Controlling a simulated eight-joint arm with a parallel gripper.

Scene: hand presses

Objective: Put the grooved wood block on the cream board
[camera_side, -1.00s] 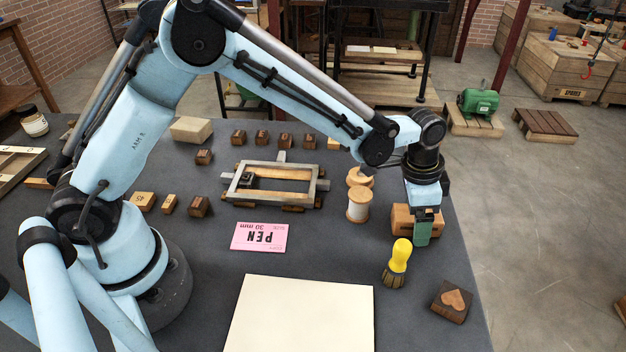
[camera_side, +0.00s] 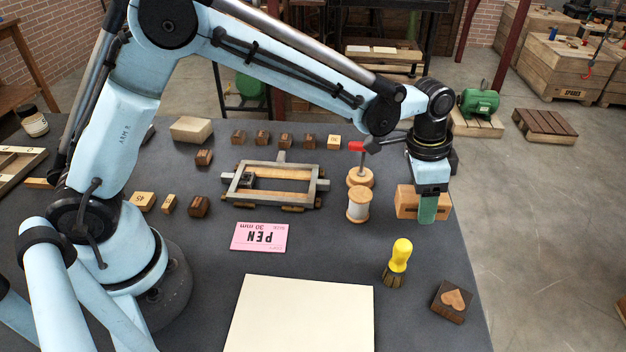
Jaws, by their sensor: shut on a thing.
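The wood block (camera_side: 406,201), orange-brown, is at the right side of the dark table. My gripper (camera_side: 427,208) is shut on it from above, with one green finger across its near face. The finger hides part of the block, and I cannot make out its groove clearly. The block seems to be held a little above the table. The cream board (camera_side: 300,316) lies flat at the front middle of the table, to the lower left of the block, and its top is bare.
A thread spool (camera_side: 358,205) and a red-handled tool on a wooden base (camera_side: 360,178) stand left of the block. A yellow-handled brush (camera_side: 398,262) stands between block and board height. A heart stamp (camera_side: 453,301), pink card (camera_side: 259,237) and metal frame (camera_side: 228,188) lie nearby.

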